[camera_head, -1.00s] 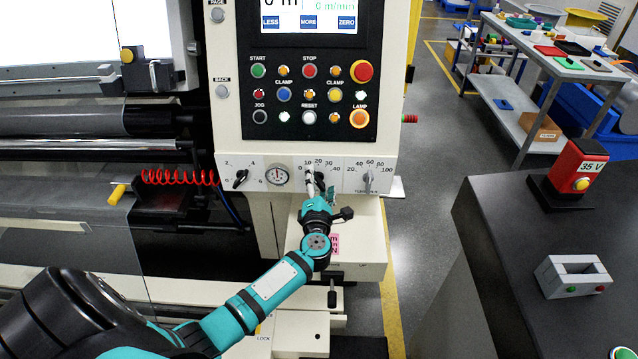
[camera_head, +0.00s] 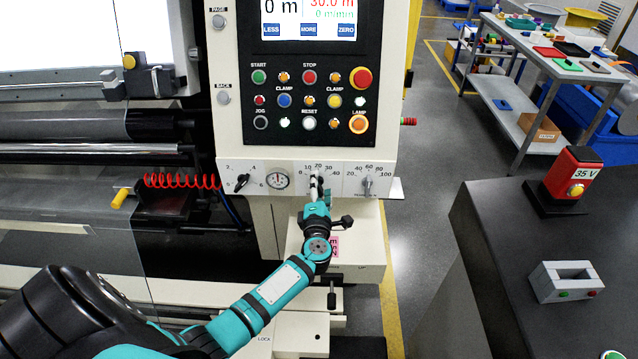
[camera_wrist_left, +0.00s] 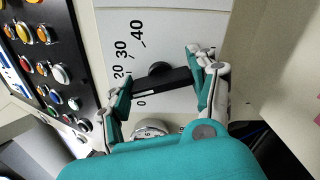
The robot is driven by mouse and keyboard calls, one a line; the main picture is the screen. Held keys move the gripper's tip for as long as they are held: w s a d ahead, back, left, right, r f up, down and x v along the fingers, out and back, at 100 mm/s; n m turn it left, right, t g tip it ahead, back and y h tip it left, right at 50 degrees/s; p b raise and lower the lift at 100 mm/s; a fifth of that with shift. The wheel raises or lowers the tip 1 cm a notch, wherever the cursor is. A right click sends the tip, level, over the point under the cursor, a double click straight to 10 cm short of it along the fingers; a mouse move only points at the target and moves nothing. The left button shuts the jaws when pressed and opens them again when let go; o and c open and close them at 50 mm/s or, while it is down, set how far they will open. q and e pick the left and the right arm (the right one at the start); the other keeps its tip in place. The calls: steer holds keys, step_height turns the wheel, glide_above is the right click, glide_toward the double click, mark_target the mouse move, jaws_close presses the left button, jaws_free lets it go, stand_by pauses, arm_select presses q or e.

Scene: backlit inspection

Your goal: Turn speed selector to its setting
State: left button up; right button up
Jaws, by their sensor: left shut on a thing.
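The speed selector is a black bar-shaped knob (camera_wrist_left: 160,84) on the pale panel, beside a scale marked 0 to 40. In the wrist view my left gripper (camera_wrist_left: 160,88) has one finger at each end of the bar and is shut on it. In the head view the left gripper (camera_head: 316,190) comes up from below to the middle dial. There the fingers hide most of the knob, so its exact pointing is hard to read. The screen (camera_head: 308,18) above shows 30.0 in red and 0 m/min in green. My right gripper is out of view.
A tension knob (camera_head: 367,186) is just right of the gripper. A round gauge (camera_head: 277,181) and another black knob (camera_head: 241,182) are left. Coloured push buttons (camera_head: 309,100) are above. A dark bench (camera_head: 520,240) stands at the right, with floor between.

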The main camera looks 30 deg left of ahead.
arm_select(q)
steer(key=m+p, duration=0.2)
steer(key=m, duration=0.1)
steer(key=shift+d+f, duration=0.1)
steer(key=shift+f, duration=0.05)
steer(key=shift+m, duration=0.3)
steer(key=shift+s+f, duration=0.1)
steer(key=o, duration=0.9)
steer(key=shift+o, duration=1.4)
steer(key=v, duration=1.2)
